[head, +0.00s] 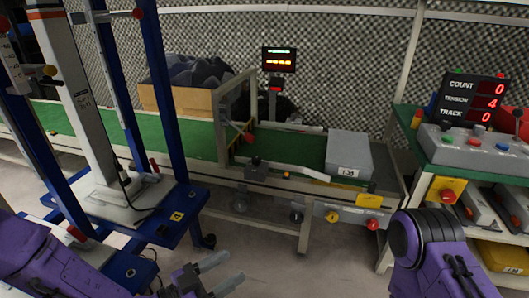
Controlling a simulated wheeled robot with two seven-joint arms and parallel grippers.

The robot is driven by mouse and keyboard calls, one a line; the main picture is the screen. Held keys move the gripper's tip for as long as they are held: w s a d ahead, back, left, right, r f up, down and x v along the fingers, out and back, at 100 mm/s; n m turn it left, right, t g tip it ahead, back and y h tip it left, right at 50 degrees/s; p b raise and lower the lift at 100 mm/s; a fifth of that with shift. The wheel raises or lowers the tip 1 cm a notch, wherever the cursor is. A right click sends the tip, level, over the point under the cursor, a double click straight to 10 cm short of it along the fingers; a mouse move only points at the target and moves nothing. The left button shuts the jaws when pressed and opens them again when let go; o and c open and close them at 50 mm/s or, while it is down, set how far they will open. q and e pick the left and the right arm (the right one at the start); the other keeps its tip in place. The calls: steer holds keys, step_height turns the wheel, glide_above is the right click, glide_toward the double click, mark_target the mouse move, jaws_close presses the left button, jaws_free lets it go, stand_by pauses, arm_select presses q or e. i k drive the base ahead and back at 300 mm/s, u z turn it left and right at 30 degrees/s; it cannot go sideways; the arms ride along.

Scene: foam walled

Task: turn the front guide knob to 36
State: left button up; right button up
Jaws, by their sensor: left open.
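Several knobs sit along the near side of the green conveyor (300,150). Two dark round knobs, one at the left (240,204) and one near the leg (296,216), are below its edge. A yellow knob (332,216) and a red knob (373,224) are to their right. I cannot tell which is the front guide knob, and no scale is readable. My left gripper (222,272) is open and empty at the bottom, nearer than the conveyor and apart from the knobs. My right arm shows at the lower right; its gripper is out of view.
A grey box (348,153) stands at the conveyor's right end. A display (470,102) reads count 0, tension 4, track 0, above a grey button panel (474,148). A blue-framed stand (140,205) is at left. The floor before the conveyor is clear.

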mark_target(256, 160)
steer(key=u, duration=0.05)
steer(key=i, duration=1.3)
